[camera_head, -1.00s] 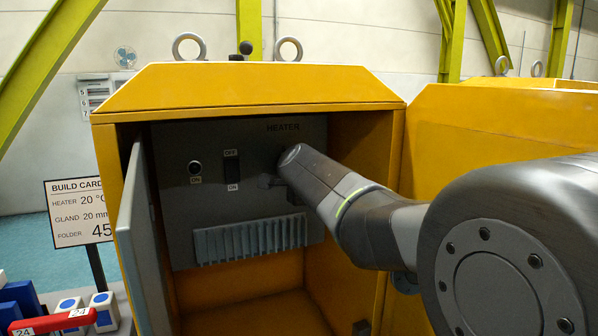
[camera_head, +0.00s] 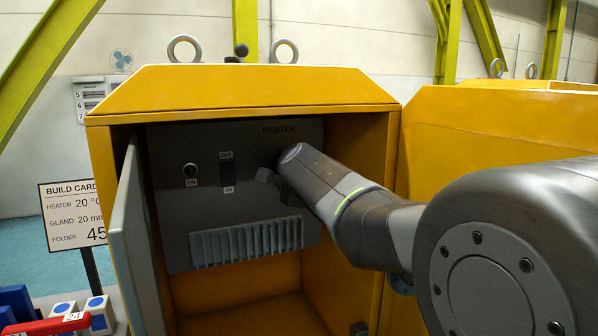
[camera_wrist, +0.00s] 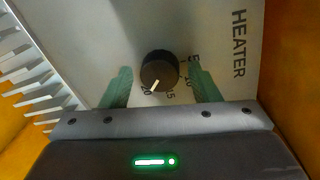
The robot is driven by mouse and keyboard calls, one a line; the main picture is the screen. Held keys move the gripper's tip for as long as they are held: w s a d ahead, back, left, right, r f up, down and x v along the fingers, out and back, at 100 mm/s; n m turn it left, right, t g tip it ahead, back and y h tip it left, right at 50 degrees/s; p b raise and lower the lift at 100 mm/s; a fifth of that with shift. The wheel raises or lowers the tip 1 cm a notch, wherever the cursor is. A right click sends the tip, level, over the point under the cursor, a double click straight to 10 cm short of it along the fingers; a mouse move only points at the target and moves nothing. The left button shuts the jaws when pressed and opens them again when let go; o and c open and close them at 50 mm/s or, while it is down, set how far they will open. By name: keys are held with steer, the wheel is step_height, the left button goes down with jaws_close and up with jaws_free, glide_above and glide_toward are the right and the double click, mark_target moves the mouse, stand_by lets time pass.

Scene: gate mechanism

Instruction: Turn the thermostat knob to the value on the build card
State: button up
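The black thermostat knob (camera_wrist: 160,70) sits on the grey heater panel (camera_wrist: 215,35) inside the yellow cabinet. Its white pointer mark aims close to the printed 20 on the dial, with 15, 10 and 5 further round. My gripper (camera_wrist: 162,82) is open in the wrist view, one green finger on each side of the knob, with gaps showing. In the head view my arm hides the knob and most of my gripper. The build card (camera_head: 73,215) at left reads HEATER 20 °C.
The grey cabinet door (camera_head: 140,250) stands open on the left. The panel also carries a black push button (camera_head: 190,170), an OFF/ON switch (camera_head: 227,172) and a finned grille (camera_head: 245,242) below. The yellow cabinet (camera_head: 245,88) walls close in around my arm.

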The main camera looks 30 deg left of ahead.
stand_by(0.3)
steer(key=f+p+v, duration=0.1)
steer(key=p+v, duration=0.1)
steer(key=v, duration=1.1)
steer(key=shift+s+d+r, duration=0.25)
steer(key=shift+d+r, duration=0.1)
steer(key=shift+r, duration=0.15)
steer(key=r+b+x, duration=0.1)
steer(key=b+x, duration=0.1)
steer(key=x, duration=1.2)
steer(key=shift+f, duration=0.45)
steer(key=shift+s+d, duration=0.1)
steer(key=shift+d, duration=0.05)
